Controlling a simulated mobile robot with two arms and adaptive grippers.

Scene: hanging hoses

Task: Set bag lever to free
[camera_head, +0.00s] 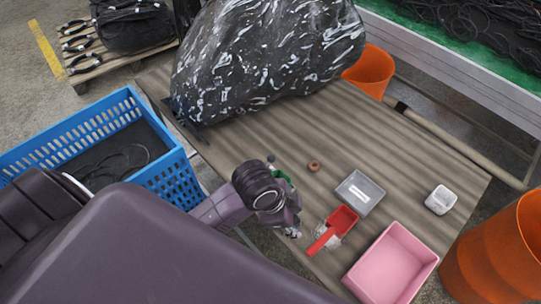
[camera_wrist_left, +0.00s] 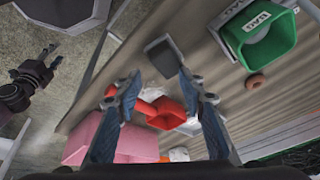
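A green open-mouthed holder with white BAG labels (camera_wrist_left: 272,42) shows at the upper right of the left wrist view. Only a green bit (camera_head: 283,178) shows behind my left gripper in the head view. A dark grey paddle-like piece (camera_wrist_left: 162,57) is near the table edge, in line with the gap between my left fingers; I cannot tell if it is the bag lever. My left gripper (camera_head: 292,222) is over the table's near edge. In the left wrist view its fingers (camera_wrist_left: 158,82) are apart and empty. Another dark gripper, likely my right, (camera_wrist_left: 38,78) shows far left.
The wooden table (camera_head: 240,140) holds a large black plastic bag (camera_head: 265,55), a brown ring (camera_head: 313,165), grey tray (camera_head: 372,202), red scoop (camera_head: 344,217), pink tray (camera_head: 390,265) and white container (camera_head: 440,200). A blue crate (camera_head: 170,170) stands left. Orange bins (camera_head: 500,250) stand around the table.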

